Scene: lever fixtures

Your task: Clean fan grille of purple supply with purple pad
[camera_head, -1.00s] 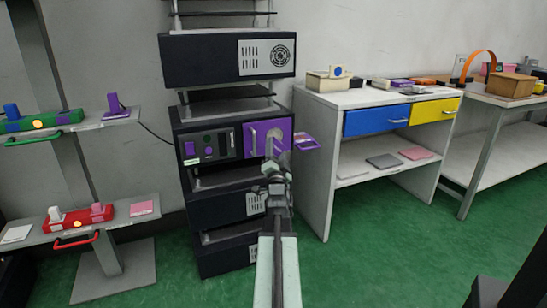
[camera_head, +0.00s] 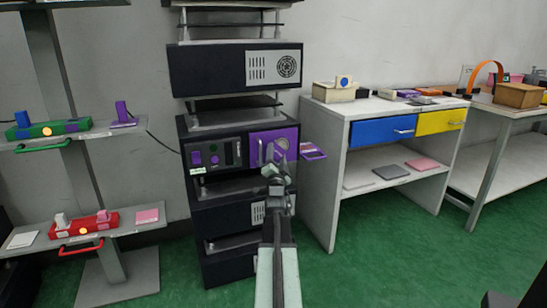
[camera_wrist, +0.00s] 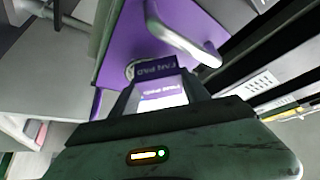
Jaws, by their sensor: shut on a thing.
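The purple supply (camera_head: 255,160) is a dark unit in the rack with a purple front panel. The panel bears a grey handle (camera_head: 262,153) and a round grey fan grille (camera_head: 281,143). My gripper (camera_head: 273,168) is in front of this panel. In the wrist view my gripper (camera_wrist: 160,98) is shut on the purple pad (camera_wrist: 157,71), labelled FAN PAD. The pad is close to the purple panel (camera_wrist: 130,35), beside the handle (camera_wrist: 185,38). A grey ring edge shows past the pad, mostly hidden. I cannot tell whether the pad touches the grille.
A white workbench (camera_head: 325,180) with blue and yellow drawers stands to the right. Shelves with green (camera_head: 50,130) and red (camera_head: 85,223) fixtures stand left. Green floor is open in front.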

